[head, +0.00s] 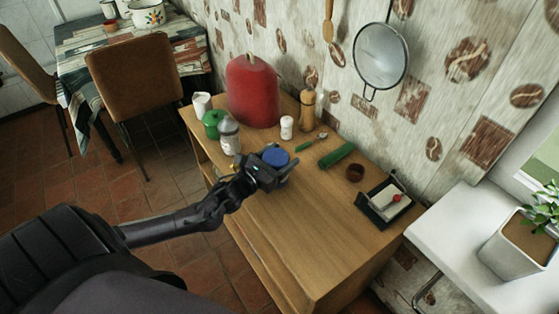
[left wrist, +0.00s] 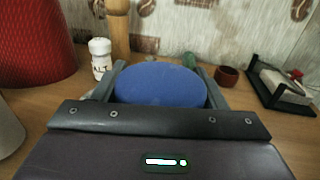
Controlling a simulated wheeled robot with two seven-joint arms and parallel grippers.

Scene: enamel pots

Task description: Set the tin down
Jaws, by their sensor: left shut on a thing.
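The tin shows a round blue lid in the head view (head: 276,157). My left gripper (head: 274,164) is shut on it above the wooden cabinet top (head: 300,215). In the left wrist view the blue lid of the tin (left wrist: 160,84) sits between the two fingers (left wrist: 160,88), one at each side. The gripper body hides the tin's lower part, so I cannot tell whether its base touches the top. My right gripper is not in view.
Left of the tin stand a glass jar (head: 229,136), a green pot (head: 212,123) and a white shaker (head: 287,127). Behind are a red cover (head: 253,92) and a wooden mill (head: 307,110). A green roll (head: 336,156), brown bowl (head: 355,173) and black tray (head: 372,215) lie right. The front right top is clear.

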